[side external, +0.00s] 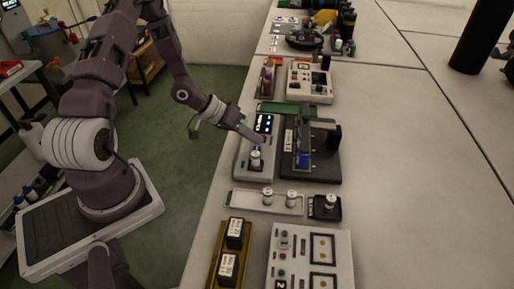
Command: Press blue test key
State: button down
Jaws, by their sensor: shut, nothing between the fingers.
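A grey tester box (243,147) stands near the table's left edge, with a dark lit screen (263,123) at its far end. A small white-topped cylinder (255,160) stands upright on its near end. My gripper (259,141) is shut and empty, its tips low over the box between screen and cylinder. I cannot tell whether the tips touch the box. I cannot make out a blue key there; the fingers cover part of that area.
A dark fixture (325,165) with a raised blue part stands close on the right. A pale tray (240,199) with small cylinders and a black holder (328,213) lie in front. Other panels stand beyond and nearer.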

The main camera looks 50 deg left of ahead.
aim_at(253, 148)
dwell(0.5)
jog(key=shift+f, duration=0.4)
jog(key=shift+f, duration=0.4)
dwell(0.4)
jog(key=shift+r, duration=0.8)
jog(key=shift+r, duration=0.1)
jog(key=shift+r, duration=2.4)
